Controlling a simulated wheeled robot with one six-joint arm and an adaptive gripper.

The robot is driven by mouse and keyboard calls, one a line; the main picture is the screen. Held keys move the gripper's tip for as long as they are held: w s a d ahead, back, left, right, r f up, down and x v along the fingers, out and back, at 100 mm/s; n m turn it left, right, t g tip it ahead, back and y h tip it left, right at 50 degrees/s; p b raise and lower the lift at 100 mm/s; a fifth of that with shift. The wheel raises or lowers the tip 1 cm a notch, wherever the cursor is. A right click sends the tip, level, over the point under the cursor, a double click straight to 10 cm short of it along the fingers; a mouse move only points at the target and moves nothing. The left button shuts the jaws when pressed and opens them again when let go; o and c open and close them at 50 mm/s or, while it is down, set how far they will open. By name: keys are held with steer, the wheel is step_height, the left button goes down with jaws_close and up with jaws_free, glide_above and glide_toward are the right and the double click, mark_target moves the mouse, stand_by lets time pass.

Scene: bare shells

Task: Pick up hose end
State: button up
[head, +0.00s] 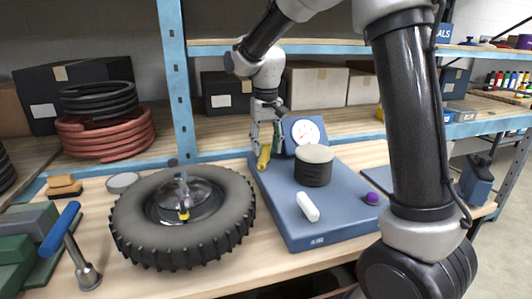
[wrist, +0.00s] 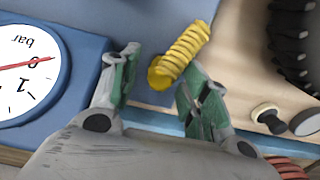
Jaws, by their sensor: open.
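The hose end is a ribbed yellow piece (head: 263,158) at the left back edge of the blue base (head: 297,225). In the wrist view the yellow hose end (wrist: 182,54) lies slanted, its near end between the fingertips. My gripper (head: 265,135) points down at it from above. In the wrist view my gripper (wrist: 162,66) is open, one green-padded finger on each side. The right fingertip is very close to the hose end; I cannot tell if they touch.
A dark coil with a beige top (head: 313,172), a white block (head: 308,206) and a purple knob (head: 371,198) sit on the base. A knobbly tyre (head: 145,225) lies to the left.

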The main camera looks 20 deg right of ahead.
mark_target(266, 145)
steer(key=shift+f, duration=0.8)
jaws_close()
steer(key=shift+r, duration=0.1)
step_height(266, 145, up, 10)
steer(key=shift+f, duration=0.1)
